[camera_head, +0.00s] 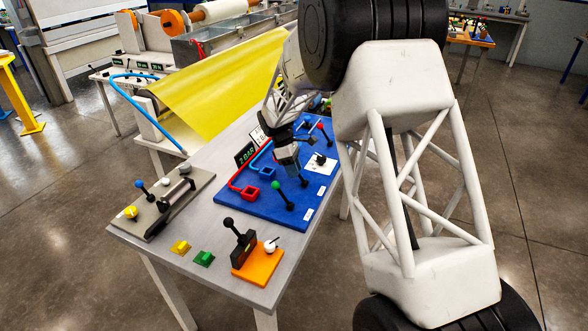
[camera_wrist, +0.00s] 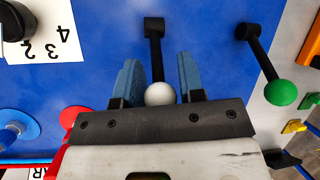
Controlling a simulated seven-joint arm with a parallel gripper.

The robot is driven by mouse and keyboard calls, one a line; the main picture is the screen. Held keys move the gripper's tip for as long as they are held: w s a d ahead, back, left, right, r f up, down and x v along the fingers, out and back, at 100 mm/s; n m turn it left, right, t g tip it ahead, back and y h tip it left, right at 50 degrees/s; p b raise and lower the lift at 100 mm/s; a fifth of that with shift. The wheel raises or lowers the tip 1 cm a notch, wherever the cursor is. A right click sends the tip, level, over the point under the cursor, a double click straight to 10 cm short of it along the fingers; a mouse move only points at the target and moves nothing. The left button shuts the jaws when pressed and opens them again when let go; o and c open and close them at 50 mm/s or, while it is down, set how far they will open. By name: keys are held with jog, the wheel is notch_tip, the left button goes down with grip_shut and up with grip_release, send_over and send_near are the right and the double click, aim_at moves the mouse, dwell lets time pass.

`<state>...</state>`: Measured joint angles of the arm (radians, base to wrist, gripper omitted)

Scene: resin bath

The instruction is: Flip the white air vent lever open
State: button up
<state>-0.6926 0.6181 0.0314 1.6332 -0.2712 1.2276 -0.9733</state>
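The white-knobbed lever has a white ball (camera_wrist: 160,94) on a black arm (camera_wrist: 155,52), mounted on the blue panel (camera_wrist: 95,80). In the wrist view the ball lies between the two blue finger pads of my gripper (camera_wrist: 160,82), with a small gap on each side. My gripper is open around the knob. In the head view my gripper (camera_head: 289,158) is low over the blue panel (camera_head: 262,211). The lever's black base (camera_head: 303,182) shows just below it, and the white knob is hidden by the gripper.
A green-knobbed lever (camera_head: 276,185) stands close by; it also shows at right in the wrist view (camera_wrist: 280,92). A red-knobbed lever (camera_head: 320,127) and a black dial on a white label (camera_head: 320,160) are farther back.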

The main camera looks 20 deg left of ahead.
grip_shut()
jog(key=shift+d+r+y, duration=0.15)
jog(key=shift+y, duration=0.15)
jog(key=shift+d+r+y, duration=0.25)
jog(key=shift+d+y, duration=0.1)
jog(key=shift+y, duration=0.25)
jog(key=d+y, duration=0.1)
jog(key=y, duration=0.1)
jog(key=d+y, duration=0.1)
jog(key=shift+d+r+y, duration=0.15)
jog(key=shift+r+y, duration=0.2)
jog(key=shift+y, duration=0.05)
jog(key=d+y, duration=0.1)
jog(key=y, duration=0.1)
jog(key=d+y, duration=0.1)
jog(key=y, duration=0.1)
jog(key=shift+d+f+n+y, duration=0.2)
jog(key=shift+d+n+y, duration=0.1)
jog(key=shift+d+y, duration=0.1)
jog(key=shift+d+f+y, duration=0.25)
jog(key=shift+d+y, duration=0.2)
jog(key=shift+y, duration=0.45)
jog(key=shift+d+f+y, duration=0.2)
jog(key=shift+d+y, duration=0.2)
jog(key=shift+y, duration=0.5)
